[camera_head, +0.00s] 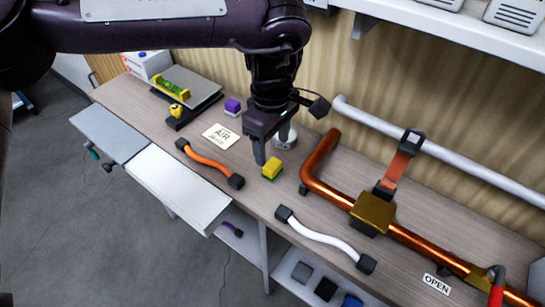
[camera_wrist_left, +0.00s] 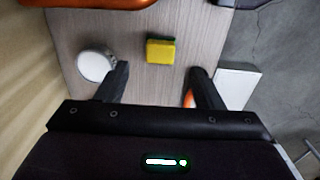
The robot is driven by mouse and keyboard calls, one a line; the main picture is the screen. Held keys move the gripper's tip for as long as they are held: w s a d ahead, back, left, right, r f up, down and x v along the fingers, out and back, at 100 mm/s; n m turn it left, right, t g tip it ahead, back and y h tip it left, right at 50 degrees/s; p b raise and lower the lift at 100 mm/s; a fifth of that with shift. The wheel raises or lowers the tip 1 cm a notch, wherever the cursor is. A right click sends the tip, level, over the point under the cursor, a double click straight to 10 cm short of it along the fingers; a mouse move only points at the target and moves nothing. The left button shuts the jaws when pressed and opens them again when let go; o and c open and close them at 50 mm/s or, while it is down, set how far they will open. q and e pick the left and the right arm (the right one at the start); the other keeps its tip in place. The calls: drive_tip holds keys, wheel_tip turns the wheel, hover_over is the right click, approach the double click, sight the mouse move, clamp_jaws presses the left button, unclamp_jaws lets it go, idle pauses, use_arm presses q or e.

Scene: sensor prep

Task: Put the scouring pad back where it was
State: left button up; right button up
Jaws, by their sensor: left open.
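The scouring pad, a small yellow block with a green layer (camera_head: 271,169), lies on the wooden workbench (camera_head: 300,195). My left gripper (camera_head: 270,152) reaches down just behind it, with one dark finger close to the pad in the head view. In the left wrist view the pad (camera_wrist_left: 160,50) lies ahead of the open, empty fingers (camera_wrist_left: 160,84), roughly centred between them. Whether a finger touches the pad cannot be told. My right gripper is in neither view.
A white round can (camera_wrist_left: 95,65) stands beside the gripper. An orange hose (camera_head: 208,160) and a white hose (camera_head: 325,239) lie along the front. A copper pipe (camera_head: 322,160) runs right. Behind are a purple block (camera_head: 232,105) and an AIR card (camera_head: 221,136). An open drawer (camera_head: 178,188) juts out.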

sight(272, 164)
use_arm(q)
wheel_tip(272, 164, up, 5)
drive_tip(key=shift+r, duration=0.1)
idle(0.6)
